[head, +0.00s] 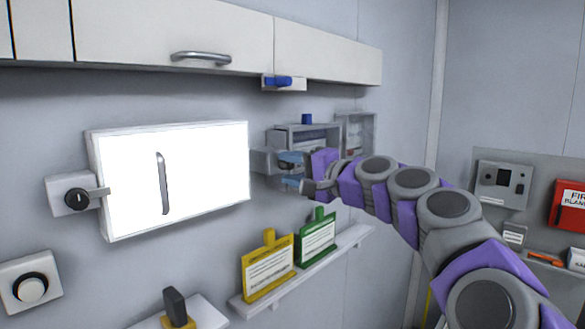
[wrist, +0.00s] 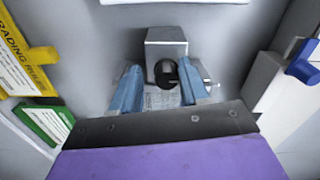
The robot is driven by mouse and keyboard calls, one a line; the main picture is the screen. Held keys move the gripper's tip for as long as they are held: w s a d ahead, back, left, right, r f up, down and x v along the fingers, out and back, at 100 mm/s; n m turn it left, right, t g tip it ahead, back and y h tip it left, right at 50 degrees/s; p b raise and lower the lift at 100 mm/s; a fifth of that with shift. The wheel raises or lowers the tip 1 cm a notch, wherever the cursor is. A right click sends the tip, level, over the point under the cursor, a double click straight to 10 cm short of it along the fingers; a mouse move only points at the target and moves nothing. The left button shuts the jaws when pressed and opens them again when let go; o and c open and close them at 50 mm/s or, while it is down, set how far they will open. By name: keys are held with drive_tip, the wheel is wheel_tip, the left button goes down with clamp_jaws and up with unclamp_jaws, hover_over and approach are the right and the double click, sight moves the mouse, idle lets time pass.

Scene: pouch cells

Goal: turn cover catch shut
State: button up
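A bright white cover panel (head: 205,180) with a vertical grey handle (head: 162,184) is on the wall. At its left edge is a catch (head: 72,195) with a dark round knob and a short bar reaching onto the panel. A grey block (head: 263,160) stands by its right edge. In the wrist view this block (wrist: 167,38) has a dark round part (wrist: 166,73) and a small pale pin at its right. My gripper (head: 290,172) is in front of the block. Its blue fingers (wrist: 160,92) are open, one on each side of the dark part. Contact cannot be told.
Clear-fronted boxes (head: 355,133) sit behind my gripper. Below, a shelf (head: 345,252) holds a yellow tag (head: 267,272) and a green tag (head: 317,241). A blue switch (head: 279,81) is under the overhead cabinet (head: 172,35). A round knob (head: 32,288) is at lower left.

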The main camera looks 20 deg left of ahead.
drive_tip(key=shift+o, duration=0.6)
drive_tip(key=shift+a+r, duration=0.1)
drive_tip(key=shift+r, duration=0.05)
drive_tip(key=shift+d, duration=0.2)
drive_tip(key=p+v, duration=0.2)
drive_tip(key=v, duration=1.5)
drive_tip(key=shift+s+a+f, duration=0.1)
drive_tip(key=shift+s+f, duration=0.05)
drive_tip(key=shift+f, duration=0.05)
drive_tip(key=s+f+n+g+h, duration=0.4)
drive_tip(key=s+f+h, duration=0.3)
drive_tip(key=s+f, duration=1.05)
drive_tip(key=s+d+f+m+g+h, duration=0.1)
drive_tip(key=s+d+f+g+h, duration=0.3)
drive_tip(key=s+d+f+h, duration=0.5)
drive_tip(key=s+d+f, duration=0.9)
drive_tip(key=d+f, duration=0.2)
drive_tip(key=d, duration=0.1)
drive_tip(key=shift+s+f+m+h, duration=0.15)
drive_tip(key=shift+f+m+h, duration=0.05)
drive_tip(key=shift+m+h, duration=0.1)
